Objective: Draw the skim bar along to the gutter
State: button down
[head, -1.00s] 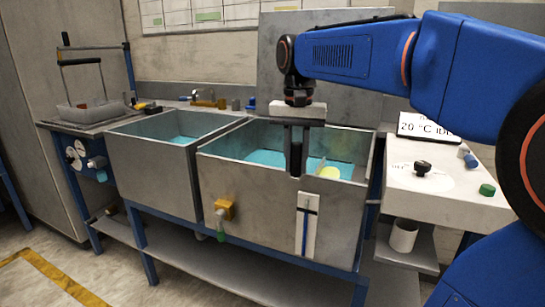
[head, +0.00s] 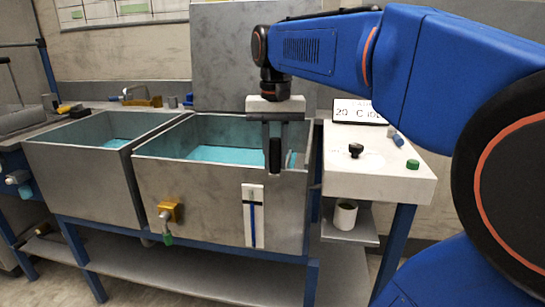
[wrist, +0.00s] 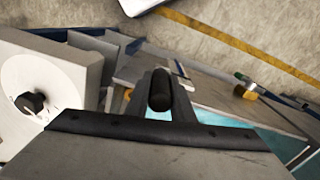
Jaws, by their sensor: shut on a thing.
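My gripper (head: 275,135) is over the right part of the right-hand steel tank (head: 160,190), near its front wall. It is shut on the dark upright handle of the skim bar (head: 275,157). The rounded black handle top shows between the fingers in the wrist view (wrist: 160,90). The bar's lower part is hidden behind the tank's front wall and my gripper. Turquoise liquid (head: 222,153) fills the tank below the rim. I cannot make out the gutter clearly; the tank's right end is partly covered by my gripper.
A white bench (head: 380,178) with a black knob (head: 356,150) and green cap (head: 413,164) stands right of the tank. A second tank (head: 85,165) is on the left. A yellow valve (head: 168,211) juts from the front wall. A white pot (head: 346,214) sits below the bench.

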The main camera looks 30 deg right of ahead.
jog(key=c, duration=1.5)
grip_release()
jog(key=shift+c, duration=0.2)
notch_tip(320, 180, up, 18)
jog(key=shift+f, duration=0.25)
